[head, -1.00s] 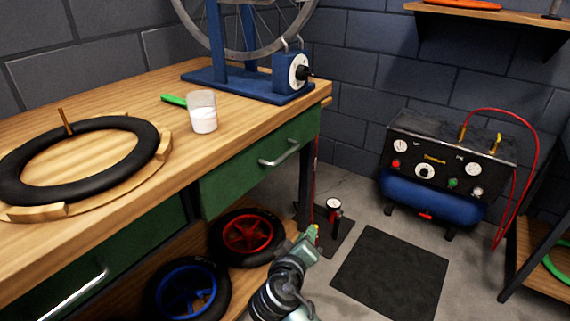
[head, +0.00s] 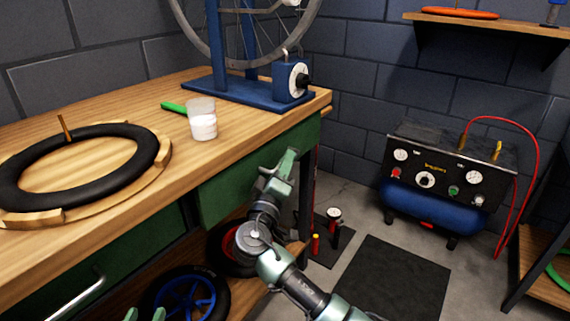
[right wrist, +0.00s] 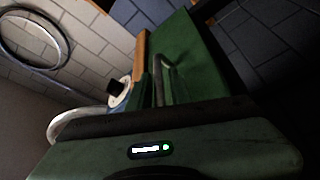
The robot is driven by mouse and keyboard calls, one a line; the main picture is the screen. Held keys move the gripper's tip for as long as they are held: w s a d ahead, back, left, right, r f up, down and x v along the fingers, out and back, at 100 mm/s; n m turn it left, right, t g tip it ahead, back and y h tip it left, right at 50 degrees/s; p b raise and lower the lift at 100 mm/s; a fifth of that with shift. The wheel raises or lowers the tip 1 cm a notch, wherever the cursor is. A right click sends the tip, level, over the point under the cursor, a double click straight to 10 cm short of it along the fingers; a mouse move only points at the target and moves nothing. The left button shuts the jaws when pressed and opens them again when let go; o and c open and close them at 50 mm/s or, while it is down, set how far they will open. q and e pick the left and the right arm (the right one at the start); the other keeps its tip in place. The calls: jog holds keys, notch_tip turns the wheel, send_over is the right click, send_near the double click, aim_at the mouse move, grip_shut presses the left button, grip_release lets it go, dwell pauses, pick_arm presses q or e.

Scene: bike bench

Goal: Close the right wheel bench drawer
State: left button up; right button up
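The right bench drawer has a green front (head: 225,192) under the right end of the wooden bench top. No drawer interior shows, and I cannot tell how far it stands out. My right gripper (head: 287,158) is in front of the drawer's right part and hides its handle in the head view. In the right wrist view the metal handle (right wrist: 163,72) shows at the green front (right wrist: 200,60), close to the fingers, which look apart. Contact is not clear. My left gripper (head: 145,314) shows only as two separated fingertips at the bottom edge, away from the drawer.
The bench top (head: 120,185) carries a tire (head: 140,178), a cup (head: 203,122) and a blue truing stand (head: 240,92). A blue wheel (head: 185,300) is on the lower shelf.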

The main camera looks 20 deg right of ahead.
grip_shut()
dwell(1.4)
